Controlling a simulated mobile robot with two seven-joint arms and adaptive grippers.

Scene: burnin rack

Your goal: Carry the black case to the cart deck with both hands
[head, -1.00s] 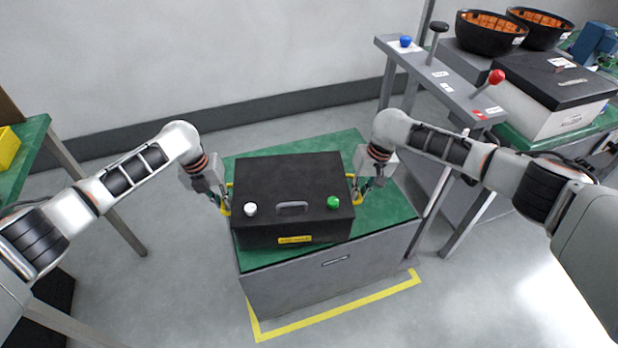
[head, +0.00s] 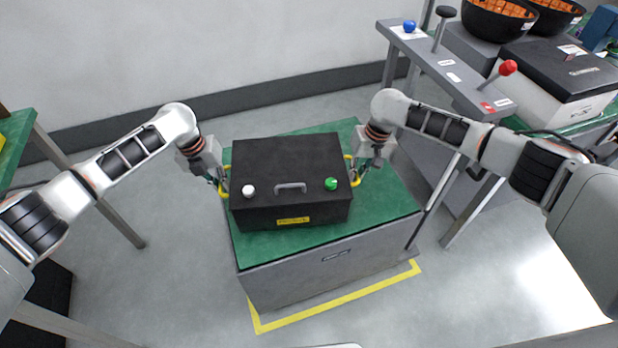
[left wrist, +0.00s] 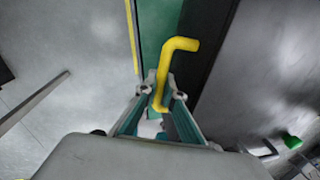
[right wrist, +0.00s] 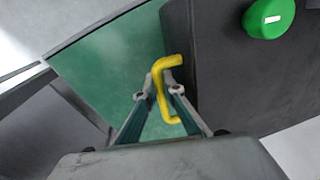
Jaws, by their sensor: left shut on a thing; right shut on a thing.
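The black case (head: 290,160) is level over the green top (head: 385,212) of a grey unit (head: 330,262). Its lid has a white knob (head: 249,190), a grey handle (head: 290,187) and a green knob (head: 331,184). My left gripper (head: 220,181) is shut on the yellow side handle at the case's left end; the handle also shows in the left wrist view (left wrist: 178,46). My right gripper (head: 358,174) is shut on the right yellow handle, seen in the right wrist view (right wrist: 163,82). I cannot tell whether the underside touches the green top.
Yellow tape (head: 340,301) marks the floor around the unit. At right stands a grey console (head: 440,65) with blue and red knobs, beside a bench holding a black-lidded white box (head: 560,80) and black bowls (head: 497,18). A green bench (head: 18,150) is at left. Floor between is clear.

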